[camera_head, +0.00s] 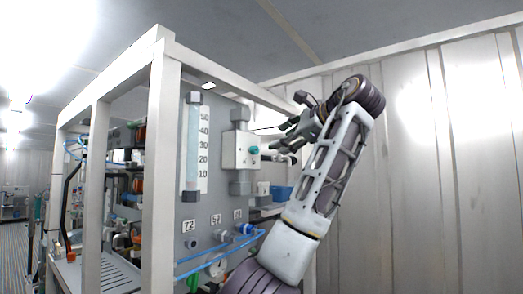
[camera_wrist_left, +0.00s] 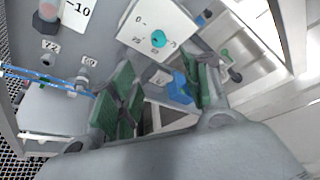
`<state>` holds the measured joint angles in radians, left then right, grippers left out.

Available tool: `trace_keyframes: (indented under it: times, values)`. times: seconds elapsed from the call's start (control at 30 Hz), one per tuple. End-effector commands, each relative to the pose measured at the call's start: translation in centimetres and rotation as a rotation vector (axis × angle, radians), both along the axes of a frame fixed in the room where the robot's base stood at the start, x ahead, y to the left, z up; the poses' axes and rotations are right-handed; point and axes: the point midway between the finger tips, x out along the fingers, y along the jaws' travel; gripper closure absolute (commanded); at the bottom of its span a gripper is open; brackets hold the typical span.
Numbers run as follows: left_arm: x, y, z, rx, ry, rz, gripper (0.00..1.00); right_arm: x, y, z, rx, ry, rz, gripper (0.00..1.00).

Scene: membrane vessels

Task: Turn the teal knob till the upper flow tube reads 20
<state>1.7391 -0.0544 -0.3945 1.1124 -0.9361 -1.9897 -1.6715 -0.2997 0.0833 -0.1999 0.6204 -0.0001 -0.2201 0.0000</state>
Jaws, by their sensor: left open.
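The teal knob (camera_head: 254,150) is on the front of a white box on the grey panel. In the left wrist view the teal knob (camera_wrist_left: 158,39) shows beyond the fingertips, with dial marks around it. My left gripper (camera_head: 279,141) is open and empty, just right of the knob. In the wrist view its green-padded fingers (camera_wrist_left: 163,68) are spread wide, apart from the knob. The upper flow tube (camera_head: 194,140) stands upright left of the box, with a scale from 10 to 50. Its float and reading cannot be made out. My right gripper is out of view.
A white frame post (camera_head: 162,160) stands left of the panel. Below the tube are numbered labels, small fittings, a gauge (camera_head: 217,268) and blue hoses (camera_head: 215,252). A blue container (camera_head: 282,193) is below the gripper. Right of my arm is open room before the metal wall.

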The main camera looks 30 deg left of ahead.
Motion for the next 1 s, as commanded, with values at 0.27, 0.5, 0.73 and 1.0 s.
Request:
trace_keyframes:
  times: [0.27, 0.5, 0.73, 1.0]
  values:
    - [-1.2, -0.1, 0.9, -0.003, -0.005, 0.009, 0.52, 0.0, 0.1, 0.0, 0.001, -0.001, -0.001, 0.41]
    - [-1.2, -0.1, 0.9, -0.003, -0.006, 0.009, 0.52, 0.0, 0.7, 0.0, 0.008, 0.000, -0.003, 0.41]
    - [-0.9, 0.5, 0.8, -0.003, -0.005, 0.009, 0.52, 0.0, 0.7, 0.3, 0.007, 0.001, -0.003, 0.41]
    - [-0.2, 2.2, 0.5, -0.002, -0.005, 0.011, 0.52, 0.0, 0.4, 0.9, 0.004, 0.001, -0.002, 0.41]
